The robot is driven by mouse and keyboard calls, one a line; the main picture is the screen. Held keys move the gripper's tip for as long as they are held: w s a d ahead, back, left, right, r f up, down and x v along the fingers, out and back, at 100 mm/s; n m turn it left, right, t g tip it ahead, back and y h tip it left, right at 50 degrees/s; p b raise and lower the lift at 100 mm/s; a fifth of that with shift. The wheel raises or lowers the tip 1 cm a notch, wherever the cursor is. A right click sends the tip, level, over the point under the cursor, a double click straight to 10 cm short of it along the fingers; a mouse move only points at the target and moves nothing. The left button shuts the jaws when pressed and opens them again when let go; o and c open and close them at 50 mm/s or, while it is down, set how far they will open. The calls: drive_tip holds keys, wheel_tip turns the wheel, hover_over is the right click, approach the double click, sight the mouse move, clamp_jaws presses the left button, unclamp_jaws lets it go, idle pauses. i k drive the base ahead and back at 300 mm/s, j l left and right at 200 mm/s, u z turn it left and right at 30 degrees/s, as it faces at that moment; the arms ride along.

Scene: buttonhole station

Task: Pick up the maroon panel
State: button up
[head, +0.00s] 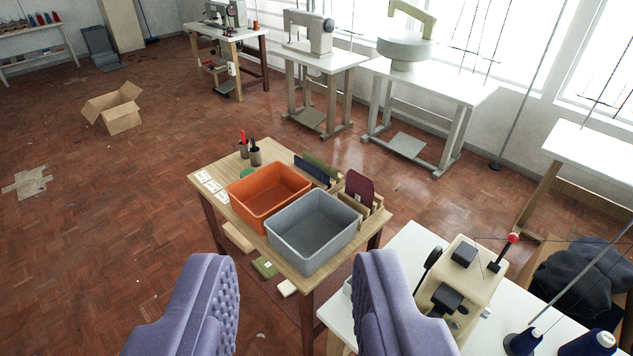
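The maroon panel (360,187) stands upright, slightly tilted, in a wooden rack (374,213) at the right back of the small wooden table (207,172). Its lower part is hidden by the rack and the grey bin. My gripper (296,300) shows at the bottom of the view, with two padded lilac fingers wide apart and nothing between them. It is open, in front of the table and well short of the panel.
An orange bin (262,210) and an empty grey bin (312,250) stand before the rack. A navy panel (311,171) and a green panel (320,161) are left of the maroon one. A sewing machine (462,285) on a white table is at the right.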

sight(361, 189)
drive_tip(key=i+j+u, duration=0.15)
drive_tip(key=i+u, duration=0.7)
drive_tip(key=i+l+u, duration=0.1)
drive_tip(key=i+u, duration=0.3)
drive_tip(key=i+z, duration=0.15)
drive_tip(key=i, duration=0.35)
drive_tip(key=i+j+z, duration=0.15)
drive_tip(key=i, duration=0.3)
drive_tip(key=i+z, duration=0.15)
drive_tip(key=z, duration=0.3)
drive_tip(key=i+j+z, duration=0.1)
drive_tip(key=z, duration=0.3)
drive_tip(key=i+j+z, duration=0.15)
drive_tip(key=z, duration=0.3)
drive_tip(key=i+z, duration=0.25)
drive_tip(key=z, duration=0.25)
drive_tip(key=i+z, duration=0.2)
drive_tip(key=z, duration=0.3)
drive_tip(key=i+j+z, duration=0.2)
drive_tip(key=z, duration=0.3)
drive_tip(key=i+j+z, duration=0.15)
drive_tip(key=j+z, duration=0.15)
drive_tip(key=z, duration=0.15)
